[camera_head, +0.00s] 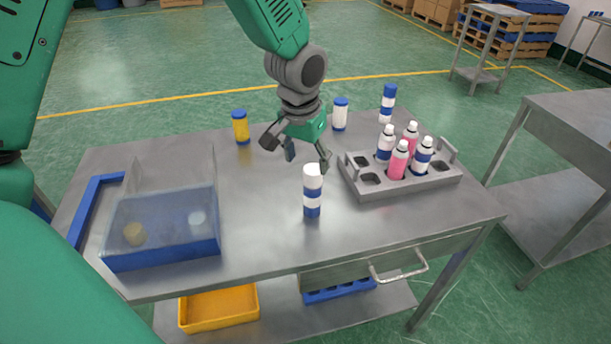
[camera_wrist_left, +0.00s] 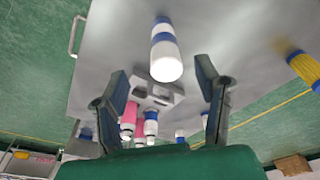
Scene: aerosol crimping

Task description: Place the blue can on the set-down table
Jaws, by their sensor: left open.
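A can with blue and white bands and a white top (camera_head: 312,203) stands upright on the steel table (camera_head: 255,200), near its front middle. My left gripper (camera_head: 306,157) is open and empty, above and just behind this can. In the left wrist view the can (camera_wrist_left: 164,50) lies between the open fingers (camera_wrist_left: 163,85), beyond their tips; no contact shows. Another blue-and-white can (camera_head: 387,103) stands at the table's back right. Which table is the set-down table cannot be told. My right gripper is not in view.
A grey rack (camera_head: 405,185) at the right holds several pink and blue-banded bottles. A yellow jar (camera_head: 240,128) and a white jar (camera_head: 340,114) stand at the back. A clear-walled blue bin (camera_head: 160,256) fills the front left. Another table (camera_head: 575,105) stands at the right.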

